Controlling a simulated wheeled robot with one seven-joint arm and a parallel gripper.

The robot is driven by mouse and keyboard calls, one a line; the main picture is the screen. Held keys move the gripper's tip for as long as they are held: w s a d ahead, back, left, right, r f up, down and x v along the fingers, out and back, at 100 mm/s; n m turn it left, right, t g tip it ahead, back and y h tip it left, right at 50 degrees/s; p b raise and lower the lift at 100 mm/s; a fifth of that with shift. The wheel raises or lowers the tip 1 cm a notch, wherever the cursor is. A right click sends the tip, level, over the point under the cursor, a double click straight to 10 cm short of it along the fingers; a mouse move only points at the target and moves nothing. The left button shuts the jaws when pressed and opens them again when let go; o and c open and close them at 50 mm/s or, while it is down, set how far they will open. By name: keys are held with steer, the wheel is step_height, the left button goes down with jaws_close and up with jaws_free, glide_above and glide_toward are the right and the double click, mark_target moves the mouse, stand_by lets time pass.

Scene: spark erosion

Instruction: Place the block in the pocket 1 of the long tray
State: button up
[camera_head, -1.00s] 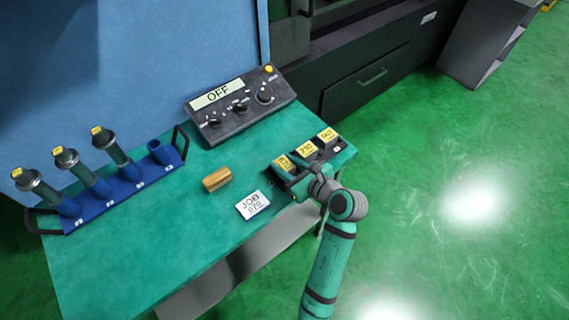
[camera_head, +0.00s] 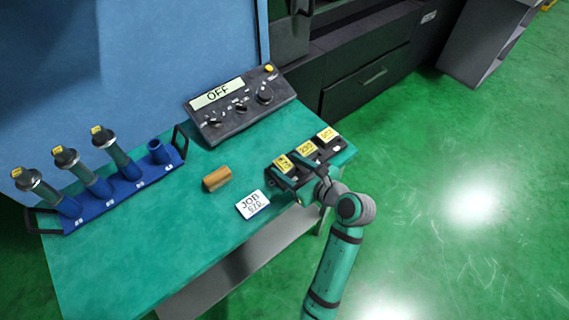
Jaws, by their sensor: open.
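A tan-brown block (camera_head: 216,179) lies alone on the teal bench, left of the job card. A long blue tray (camera_head: 110,197) at the left has a row of sockets, several holding dark handled tools with yellow tops; the rightmost socket looks empty. A dark tray (camera_head: 338,148) at the right bench edge carries yellow-labelled pieces, including a left one (camera_head: 284,163), a middle one (camera_head: 306,148) and a right one (camera_head: 327,134). My gripper (camera_head: 298,174) is open, low over the front of this dark tray. Its own wrist hides part of the tray, and contact is unclear.
A white job card (camera_head: 252,204) lies in front of the block. A control box (camera_head: 240,106) reading OFF stands at the back. A blue panel (camera_head: 130,60) rises behind the bench. The bench (camera_head: 150,235) is clear at front left.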

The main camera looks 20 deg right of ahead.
steer(key=v, duration=0.9)
steer(key=shift+s, duration=0.3)
steer(key=a, duration=0.2)
steer(key=a+y, duration=0.1)
steer(key=a, duration=0.1)
steer(key=a+y, duration=0.1)
steer(key=a, duration=0.1)
steer(key=shift+r+t, duration=0.3)
steer(key=shift+t, duration=0.1)
steer(key=s+a+r+m+t+y, duration=0.2)
steer(key=s+a+r+m+t, duration=0.25)
steer(key=a+m, duration=0.3)
steer(key=s+a+r+m+t+y, duration=0.25)
steer(key=s+a+m, duration=0.3)
steer(key=a, duration=0.35)
steer(key=s+d+f+m+g+h, duration=0.1)
steer(key=s+f+m+h, duration=0.4)
steer(key=m, duration=0.8)
steer(key=s+d+f+m+g+h, duration=0.1)
steer(key=s+f+m+g+h, duration=0.3)
steer(key=s+f+m, duration=0.6)
steer(key=m+h, duration=0.2)
steer(key=m, duration=0.2)
